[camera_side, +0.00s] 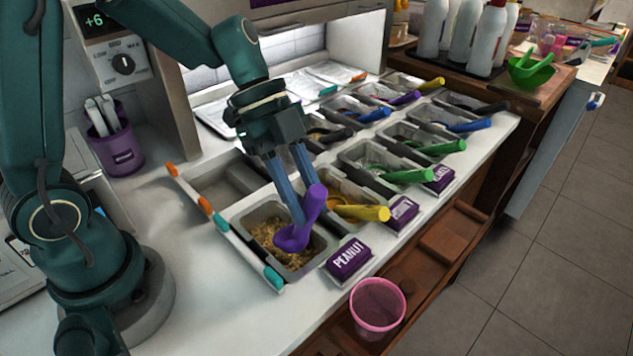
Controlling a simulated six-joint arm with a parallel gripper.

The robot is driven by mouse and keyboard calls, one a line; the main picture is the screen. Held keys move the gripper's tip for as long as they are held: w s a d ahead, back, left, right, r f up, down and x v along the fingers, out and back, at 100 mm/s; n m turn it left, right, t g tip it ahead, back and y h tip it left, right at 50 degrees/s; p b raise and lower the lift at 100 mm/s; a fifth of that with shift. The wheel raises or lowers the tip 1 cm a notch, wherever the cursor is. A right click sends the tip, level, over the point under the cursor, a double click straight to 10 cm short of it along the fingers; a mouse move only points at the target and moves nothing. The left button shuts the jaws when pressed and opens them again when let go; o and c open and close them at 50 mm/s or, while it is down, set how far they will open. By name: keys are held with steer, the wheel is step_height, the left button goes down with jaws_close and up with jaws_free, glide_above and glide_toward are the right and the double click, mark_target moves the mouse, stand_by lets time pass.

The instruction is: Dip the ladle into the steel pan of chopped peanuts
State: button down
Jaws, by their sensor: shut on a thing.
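The steel pan (235,222) of chopped peanuts (265,236) sits at the front left of the row of pans, beside a purple label reading PEANUT (349,259). My gripper (302,205) is shut on a purple ladle (313,203), gripping its handle. The handle points up and to the right, tilted. The ladle's bowl is low inside the peanut pan, at its right part, by the peanuts. I cannot tell how deep the bowl sits in them.
A yellow-handled scoop (365,212) lies in the neighbouring pan, close to my gripper's right. Several more pans with coloured handles run back along the counter. A pink cup (377,306) stands on the wooden ledge in front. White counter (190,290) is clear to the left.

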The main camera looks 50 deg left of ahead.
mark_target(306, 236)
steer(key=shift+f, duration=2.25)
steer(key=shift+a, duration=3)
steer(key=shift+d+f+y, duration=0.65)
steer(key=shift+d+y, duration=0.3)
steer(key=shift+y, duration=0.35)
steer(key=shift+d+f+y, duration=0.65)
steer(key=shift+d+y, duration=0.25)
steer(key=shift+y, duration=0.4)
steer(key=shift+r, duration=0.1)
steer(key=shift+y, duration=0.5)
steer(key=shift+d+r, duration=0.2)
steer(key=shift+r, duration=1.4)
steer(key=shift+d+r, duration=0.2)
steer(key=shift+r, duration=3.35)
